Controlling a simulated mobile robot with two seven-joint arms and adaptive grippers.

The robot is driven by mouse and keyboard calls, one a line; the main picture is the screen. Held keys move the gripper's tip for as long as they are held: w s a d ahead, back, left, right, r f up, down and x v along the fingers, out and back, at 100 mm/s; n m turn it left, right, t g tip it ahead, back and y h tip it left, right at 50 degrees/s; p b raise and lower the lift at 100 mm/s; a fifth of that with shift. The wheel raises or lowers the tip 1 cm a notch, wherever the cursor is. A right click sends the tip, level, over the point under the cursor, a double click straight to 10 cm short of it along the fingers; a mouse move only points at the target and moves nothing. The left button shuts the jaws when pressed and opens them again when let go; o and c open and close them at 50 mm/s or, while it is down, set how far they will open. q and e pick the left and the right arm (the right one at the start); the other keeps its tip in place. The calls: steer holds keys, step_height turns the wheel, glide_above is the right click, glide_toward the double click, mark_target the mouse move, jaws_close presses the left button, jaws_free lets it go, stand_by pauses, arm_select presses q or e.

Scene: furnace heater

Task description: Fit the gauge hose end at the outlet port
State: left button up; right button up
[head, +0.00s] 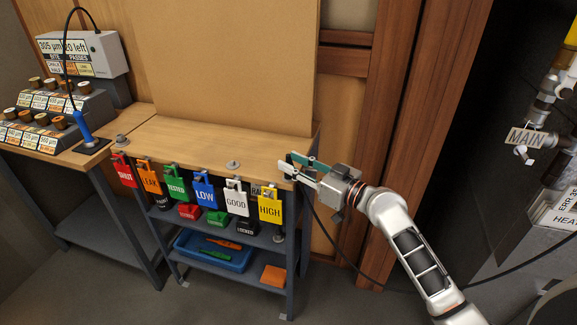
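My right gripper (291,165) reaches from the right to the front right corner of the workbench. Pale and green parts show at its fingers, and I cannot tell whether they are closed on anything. A thin black hose (330,242) hangs from just below the gripper and curves down to the right behind my arm. Its upper end is hidden or too small to make out. Grey pipe fittings (544,101) with a yellow part above stand at the far right. I cannot make out which opening is the outlet port. My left gripper is not in view.
The wooden workbench (205,140) carries coloured tags along its front, including a yellow HIGH tag (270,207). A blue tray (215,251) sits on a shelf below. A white box (83,53) stands at the back left. The furnace casing (535,212) is at right.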

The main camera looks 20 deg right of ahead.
steer(key=shift+x, duration=1.05)
jaws_close()
